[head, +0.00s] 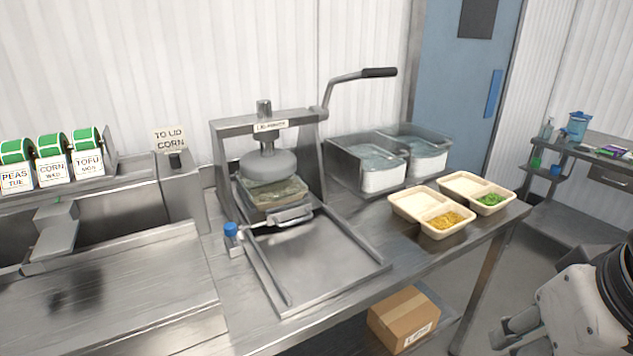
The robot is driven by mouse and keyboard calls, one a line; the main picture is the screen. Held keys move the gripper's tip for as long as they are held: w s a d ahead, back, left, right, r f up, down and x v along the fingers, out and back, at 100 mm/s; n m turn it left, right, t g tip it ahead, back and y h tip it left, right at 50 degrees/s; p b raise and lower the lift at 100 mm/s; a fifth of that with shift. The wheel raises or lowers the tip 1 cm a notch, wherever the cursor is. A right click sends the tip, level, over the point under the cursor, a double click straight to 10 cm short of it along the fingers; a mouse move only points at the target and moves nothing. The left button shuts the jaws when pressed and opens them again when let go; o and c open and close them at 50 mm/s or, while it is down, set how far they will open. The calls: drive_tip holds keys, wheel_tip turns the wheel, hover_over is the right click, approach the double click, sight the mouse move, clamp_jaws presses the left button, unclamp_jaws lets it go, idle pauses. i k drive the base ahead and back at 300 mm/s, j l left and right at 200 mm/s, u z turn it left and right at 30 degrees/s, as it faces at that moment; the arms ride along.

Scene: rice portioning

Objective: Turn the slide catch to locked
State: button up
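The lid press (268,160) stands on the steel bench, with a round plate above a block-like stack. A blue-topped knob (231,229) on a small grey base sits at the left front of the press, beside the slide tray (320,262); it looks like the slide catch. Its lock position is too small to read. A metal handle (290,216) lies across the front of the stack. My gripper (508,334) is at the lower right, low and far from the press, near the arm's white link. Its fingers are too unclear to tell open from shut.
Two food trays (418,203) with corn and green filling stand right of the press. Clear bins (365,170) are behind them. A lever (345,80) rises from the press. A cardboard box (403,318) is below the bench. Label holders (50,160) stand at left.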

sight(229, 228)
drive_tip(key=i+j, duration=0.15)
drive_tip(key=j, duration=0.2)
drive_tip(key=i+j, duration=0.15)
drive_tip(key=j, duration=0.2)
drive_tip(key=i+j, duration=0.15)
drive_tip(key=j, duration=0.15)
drive_tip(key=i+j, duration=0.2)
drive_tip(key=j, duration=0.15)
